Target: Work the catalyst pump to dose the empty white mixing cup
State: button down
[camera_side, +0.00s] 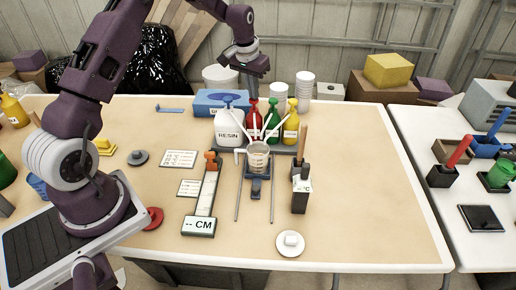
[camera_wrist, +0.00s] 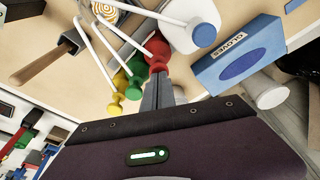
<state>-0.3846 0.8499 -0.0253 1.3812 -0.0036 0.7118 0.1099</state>
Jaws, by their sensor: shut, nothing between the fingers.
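A white mixing cup (camera_side: 258,158) stands on a small blue stand in the middle of the table, under the spouts of several pump bottles. The bottles are a white RESIN bottle (camera_side: 228,128) with a blue pump, a red bottle (camera_side: 252,122), a green bottle (camera_side: 272,125) and a yellow bottle (camera_side: 291,127). I cannot read which is the catalyst. My gripper (camera_side: 253,92) is shut and empty, pointing down just above the red bottle. In the wrist view its fingertips (camera_wrist: 159,78) are at the red pump head (camera_wrist: 157,67); whether they touch is unclear. The cup's inside is not clear.
A blue GLOVES box (camera_side: 215,101) lies behind the bottles, and stacked white cups (camera_side: 304,90) stand to their right. A scale marked CM (camera_side: 199,225) and a black holder with a wooden handle (camera_side: 300,190) flank the cup. The table's right side is clear.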

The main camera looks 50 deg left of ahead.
jog(key=shift+f, duration=1.2)
jog(key=shift+r, duration=0.1)
jog(key=shift+r, duration=1.8)
notch_tip(320, 180, up, 6)
